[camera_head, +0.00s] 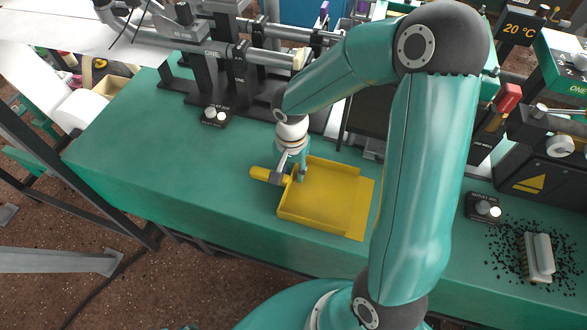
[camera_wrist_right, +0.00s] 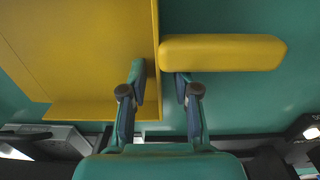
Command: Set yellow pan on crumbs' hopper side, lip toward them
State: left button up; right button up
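The yellow pan (camera_head: 345,205) lies flat on the green bench, its handle (camera_head: 267,175) pointing left and its open lip on the right, facing the side where the crumbs lie. My right gripper (camera_head: 297,174) is down at the pan's handle-side wall. In the right wrist view, its fingers (camera_wrist_right: 160,88) are open with a gap, one over the pan's inside and one by the handle (camera_wrist_right: 225,53); I see no firm grip. The black crumbs (camera_head: 504,238) are scattered at the far right of the bench. My left gripper is not in view.
A pale-topped brush or block (camera_head: 540,257) stands among the crumbs. A small button box (camera_head: 484,207) sits between pan and crumbs, near a dark machine (camera_head: 545,165). Another button box (camera_head: 215,116) stands behind the pan.

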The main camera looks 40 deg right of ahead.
jog(key=shift+r, duration=0.55)
notch_tip(320, 180, up, 11)
jog(key=p, duration=0.1)
jog(key=shift+w+r, duration=0.1)
dwell(0.4)
